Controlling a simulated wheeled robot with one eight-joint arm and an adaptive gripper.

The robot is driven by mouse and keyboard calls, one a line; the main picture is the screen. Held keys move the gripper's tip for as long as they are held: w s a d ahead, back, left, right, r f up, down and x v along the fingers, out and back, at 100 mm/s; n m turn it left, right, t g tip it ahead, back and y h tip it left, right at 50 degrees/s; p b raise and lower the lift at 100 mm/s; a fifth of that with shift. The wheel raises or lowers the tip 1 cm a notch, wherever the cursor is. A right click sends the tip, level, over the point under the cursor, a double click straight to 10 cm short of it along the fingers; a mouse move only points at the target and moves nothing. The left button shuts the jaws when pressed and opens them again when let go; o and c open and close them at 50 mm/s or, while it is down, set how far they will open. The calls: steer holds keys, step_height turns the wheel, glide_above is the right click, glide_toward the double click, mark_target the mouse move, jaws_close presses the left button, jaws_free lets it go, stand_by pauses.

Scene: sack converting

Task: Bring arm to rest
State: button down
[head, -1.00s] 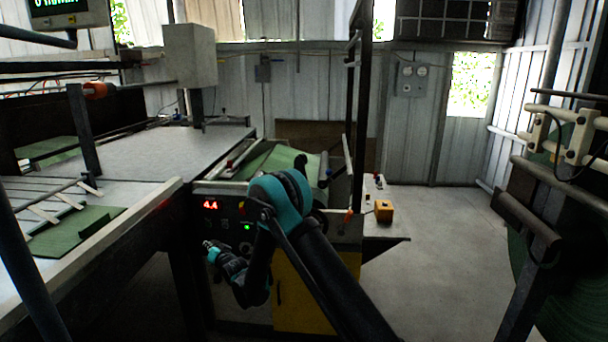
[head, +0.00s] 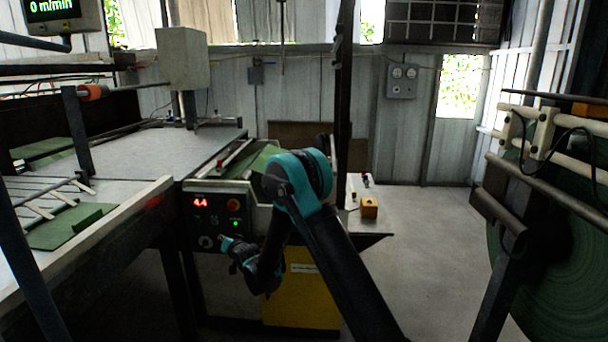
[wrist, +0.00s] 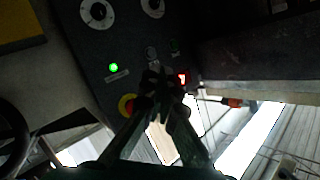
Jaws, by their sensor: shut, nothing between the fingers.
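My gripper (head: 226,243) is at the end of my bent black and teal arm, in front of the lower part of the machine's control panel (head: 203,224). In the wrist view my gripper (wrist: 160,88) has its fingertips together and nothing between them. The wrist view also shows the green light (wrist: 113,67) and two round dials (wrist: 97,12). I cannot tell whether the fingertips touch the panel.
A long worktable (head: 150,150) with green sack material (head: 65,226) stands at left. A yellow cabinet (head: 302,300) is below the panel. A roller stand (head: 500,240) with a large green roll (head: 560,270) is at right. The floor (head: 430,230) between is clear.

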steer(key=s+d+r+g+h, duration=0.1)
steer(key=s+d+r+h, duration=0.15)
steer(key=d, duration=0.75)
steer(key=s+d+r+g+h, duration=0.15)
steer(key=s+d, duration=0.25)
steer(key=d, duration=0.7)
steer(key=s+d+r+h, duration=0.2)
steer(key=s+d+r, duration=0.1)
steer(key=d, duration=0.7)
steer(key=s+d+f+g+h, duration=0.1)
steer(key=s+d, duration=0.5)
steer(key=s, duration=0.4)
steer(key=s+d+f+g+h, duration=0.1)
steer(key=s+d+f+g, duration=0.1)
steer(key=s+d, duration=0.5)
steer(key=s+d+f+g, duration=0.2)
steer(key=s+d, duration=0.4)
steer(key=s, duration=0.7)
steer(key=shift+s+d+f+m+h, duration=0.2)
steer(key=shift+s+d+m+h, duration=0.1)
steer(key=shift+h, duration=0.1)
steer(key=shift+w+g, duration=0.1)
steer(key=shift+g, duration=0.15)
